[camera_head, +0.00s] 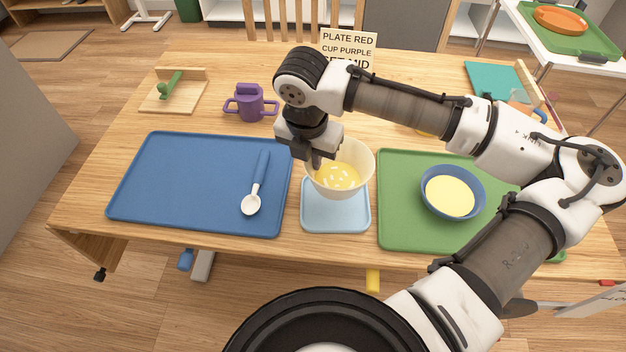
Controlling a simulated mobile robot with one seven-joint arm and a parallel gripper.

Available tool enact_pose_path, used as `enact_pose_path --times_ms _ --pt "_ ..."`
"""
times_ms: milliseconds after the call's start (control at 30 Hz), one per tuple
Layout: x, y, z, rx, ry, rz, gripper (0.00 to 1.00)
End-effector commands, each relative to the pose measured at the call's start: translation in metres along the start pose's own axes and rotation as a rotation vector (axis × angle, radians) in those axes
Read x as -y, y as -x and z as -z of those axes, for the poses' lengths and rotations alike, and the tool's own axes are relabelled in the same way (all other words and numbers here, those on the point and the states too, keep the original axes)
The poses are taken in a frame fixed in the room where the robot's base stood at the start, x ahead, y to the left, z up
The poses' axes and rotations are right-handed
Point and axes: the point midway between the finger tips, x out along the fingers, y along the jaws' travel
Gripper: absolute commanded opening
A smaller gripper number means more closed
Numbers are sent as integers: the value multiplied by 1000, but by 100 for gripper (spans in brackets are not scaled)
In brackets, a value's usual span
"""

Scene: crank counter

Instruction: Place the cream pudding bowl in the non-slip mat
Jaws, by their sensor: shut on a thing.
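The cream pudding bowl (361,158) holds yellow food with pale bits on top. My gripper (317,160) is shut on the left rim of the bowl, and the fingertips are partly hidden by the rim. The bowl looks about upright. In the picture it covers the far part of the light blue non-slip mat (335,218), whose near part is bare. I cannot tell whether the bowl touches the mat or hangs a little above it.
A blue tray (180,185) with a spoon (256,185) lies left. A green tray (400,230) with a blue bowl (428,198) lies right. A purple two-handled cup (250,103), a board with a green handle (172,92) and a sign (347,42) stand behind.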

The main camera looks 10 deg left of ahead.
Motion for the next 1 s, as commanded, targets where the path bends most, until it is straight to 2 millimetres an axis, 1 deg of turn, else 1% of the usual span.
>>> enact_pose_path --times_ms 33,100,200,333,533,633,867,967,1000 --pt "0 -11 2 -1 0 2 0" --pt "0 -24 4 0 0 1 0" --pt "0 -35 5 1 -1 0 0" --pt "0 -45 7 0 0 1 0" --pt "-1 -72 11 0 1 0 0" --pt "0 -77 12 1 0 0 0" --pt "0 -77 12 2 0 -1 0" --pt "0 -80 12 1 0 -1 0" --pt "0 -81 12 1 0 0 9"
